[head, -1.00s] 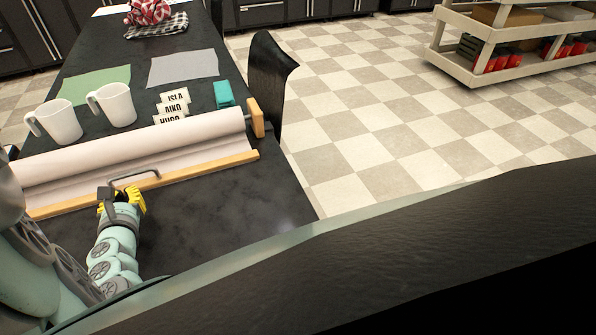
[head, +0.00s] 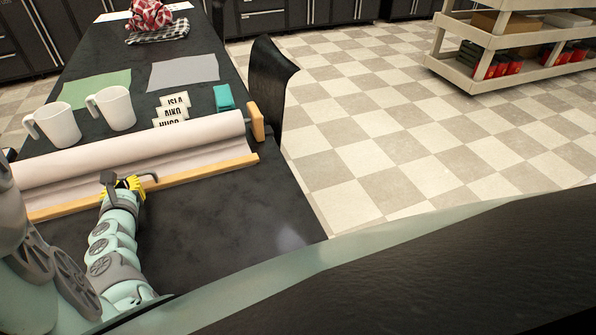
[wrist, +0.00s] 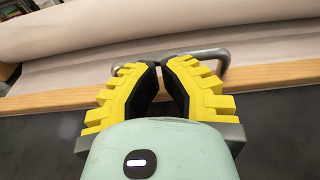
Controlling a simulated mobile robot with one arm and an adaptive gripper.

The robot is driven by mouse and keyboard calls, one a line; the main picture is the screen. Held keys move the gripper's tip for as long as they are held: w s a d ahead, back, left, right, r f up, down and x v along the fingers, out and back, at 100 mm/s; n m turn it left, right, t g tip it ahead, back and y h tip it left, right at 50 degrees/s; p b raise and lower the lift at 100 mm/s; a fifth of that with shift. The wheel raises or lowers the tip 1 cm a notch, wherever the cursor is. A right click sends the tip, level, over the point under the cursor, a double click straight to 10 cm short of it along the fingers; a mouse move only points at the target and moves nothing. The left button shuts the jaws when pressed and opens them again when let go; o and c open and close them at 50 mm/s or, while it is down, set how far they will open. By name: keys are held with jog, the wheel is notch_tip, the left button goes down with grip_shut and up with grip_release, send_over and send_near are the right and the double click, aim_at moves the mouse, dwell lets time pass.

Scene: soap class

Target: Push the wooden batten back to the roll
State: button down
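The wooden batten (head: 200,173) lies along the near edge of the white sheet, in front of the paper roll (head: 180,133). A grey metal handle (head: 153,178) stands on the batten; the arm partly covers it. In the wrist view the batten (wrist: 50,102) runs across behind the fingers, with the handle (wrist: 210,52) just beyond the tips. My gripper (head: 125,184) has yellow ribbed fingers and is at the batten, by the handle. In the wrist view its fingertips (wrist: 163,64) meet almost completely, with nothing visible held. Whether they touch the handle or batten is unclear.
Two white mugs (head: 116,108) stand behind the roll, with name cards (head: 171,110) and a teal block (head: 223,97) to their right. Green and grey sheets (head: 184,72) lie farther back. A dark chair (head: 268,90) stands at the table's right side. The dark tabletop (head: 220,215) before the batten is clear.

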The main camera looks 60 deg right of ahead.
aim_at(124, 180)
jog(key=shift+w+f, duration=0.25)
jog(key=shift+w, duration=0.15)
jog(key=x, duration=0.2)
jog(key=b+x, duration=0.1)
jog(key=shift+d+r, duration=0.1)
jog(key=shift+r, duration=0.25)
jog(key=shift+w+d+r, duration=0.2)
jog(key=shift+w+d, duration=0.05)
jog(key=shift+w, duration=0.05)
